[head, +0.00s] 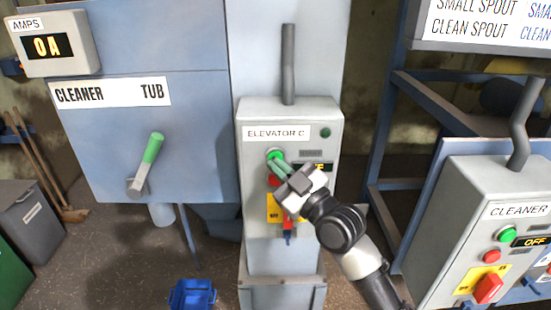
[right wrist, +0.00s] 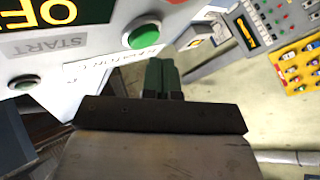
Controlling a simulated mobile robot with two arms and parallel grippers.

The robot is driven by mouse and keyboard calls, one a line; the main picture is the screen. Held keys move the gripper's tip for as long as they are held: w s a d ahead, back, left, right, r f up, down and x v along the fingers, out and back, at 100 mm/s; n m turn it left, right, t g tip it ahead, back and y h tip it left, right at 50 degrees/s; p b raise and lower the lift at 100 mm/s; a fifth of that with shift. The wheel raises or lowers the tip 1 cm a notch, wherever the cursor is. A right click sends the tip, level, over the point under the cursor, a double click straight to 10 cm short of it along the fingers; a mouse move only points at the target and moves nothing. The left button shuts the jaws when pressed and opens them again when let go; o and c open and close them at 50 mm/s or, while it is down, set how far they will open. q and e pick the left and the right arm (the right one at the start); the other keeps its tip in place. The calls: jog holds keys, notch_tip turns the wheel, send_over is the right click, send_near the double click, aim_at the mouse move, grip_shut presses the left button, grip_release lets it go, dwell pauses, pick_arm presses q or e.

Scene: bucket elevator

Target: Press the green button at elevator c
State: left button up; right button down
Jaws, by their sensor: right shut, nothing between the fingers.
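The grey control box labelled ELEVATOR C (head: 290,112) stands in the middle of the head view. Its green button (head: 275,153) is on the upper left of the front face. The green button also shows in the right wrist view (right wrist: 142,33), unobstructed, with a white rim. My right gripper (head: 276,162) is shut and empty, with its greenish fingertips just below and in front of the button. In the right wrist view the fingertips (right wrist: 162,66) are to the lower right of the button. I cannot tell whether they touch the box. My left gripper is not in view.
Below the button, a red button, an OFF display (head: 318,167) and a red switch (head: 288,222) are partly hidden by my right arm. A CLEANER box (head: 473,177) with its own green button stands at right. A green-handled lever (head: 152,148) is at left, a blue bucket (head: 192,295) below.

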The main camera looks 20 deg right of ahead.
jog(key=shift+w+d, duration=0.1)
jog(key=shift+w, duration=0.25)
jog(key=shift+w+d, duration=0.15)
jog(key=shift+w, duration=0.3)
dwell(0.7)
jog(key=shift+s, duration=0.1)
jog(key=shift+s+a, duration=0.25)
jog(key=shift+s, duration=0.5)
jog(key=s+p, duration=0.1)
jog(key=s, duration=0.1)
jog(key=s+a+p, duration=0.1)
jog(key=s, duration=0.1)
jog(key=shift+s+a, duration=0.2)
jog(key=shift+s, duration=0.2)
jog(key=shift+f, duration=0.15)
dwell(0.5)
